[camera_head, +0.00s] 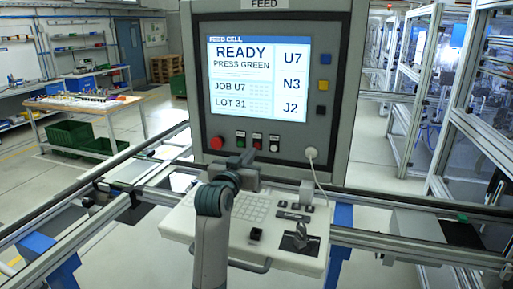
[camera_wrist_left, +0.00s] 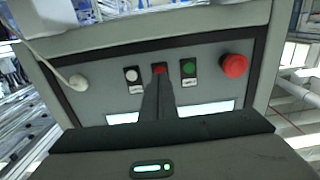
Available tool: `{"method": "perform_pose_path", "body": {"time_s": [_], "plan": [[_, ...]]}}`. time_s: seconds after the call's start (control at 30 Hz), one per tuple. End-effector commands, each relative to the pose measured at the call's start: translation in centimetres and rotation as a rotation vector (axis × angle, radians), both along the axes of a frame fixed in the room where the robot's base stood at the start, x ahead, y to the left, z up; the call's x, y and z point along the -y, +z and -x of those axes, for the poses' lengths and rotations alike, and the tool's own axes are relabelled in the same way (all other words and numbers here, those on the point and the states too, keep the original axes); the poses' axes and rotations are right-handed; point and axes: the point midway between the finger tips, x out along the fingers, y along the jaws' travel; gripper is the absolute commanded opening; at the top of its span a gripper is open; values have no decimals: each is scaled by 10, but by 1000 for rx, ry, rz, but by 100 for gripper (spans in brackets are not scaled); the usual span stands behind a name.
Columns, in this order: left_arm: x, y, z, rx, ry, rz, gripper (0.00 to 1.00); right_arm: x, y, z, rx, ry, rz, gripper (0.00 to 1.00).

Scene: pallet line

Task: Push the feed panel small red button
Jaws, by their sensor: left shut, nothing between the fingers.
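The feed panel (camera_head: 337,120) stands upright ahead, its screen reading READY, PRESS GREEN. Its small red button (camera_head: 257,144) sits in the lower row between a green button (camera_head: 241,142) and a white button (camera_head: 274,147). In the wrist view, the small red button (camera_wrist_left: 160,68) shows just past the fingertips of my left gripper (camera_wrist_left: 158,80). This gripper (camera_head: 252,158) is shut and empty, pointing at the panel just below the button in the head view. I cannot tell whether the tips touch it. My right gripper is not in view.
A large red mushroom button (camera_head: 217,143) sits left of the row, and also shows in the wrist view (camera_wrist_left: 234,65). A plugged cable (camera_head: 312,154) hangs at the right. A keypad console (camera_head: 180,222) with a key switch (camera_head: 300,238) juts out below, under my left arm.

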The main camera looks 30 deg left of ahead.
Motion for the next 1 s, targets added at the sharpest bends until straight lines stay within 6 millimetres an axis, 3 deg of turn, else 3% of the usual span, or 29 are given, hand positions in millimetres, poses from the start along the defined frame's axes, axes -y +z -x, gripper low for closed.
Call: {"method": "perform_pose_path", "body": {"time_s": [0.33, 1.0], "plan": [[3, 0, 14, 0, 0, -1, 0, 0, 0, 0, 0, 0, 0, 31], [4, 0, 15, -1, 0, 0, 0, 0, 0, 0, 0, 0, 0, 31]]}}
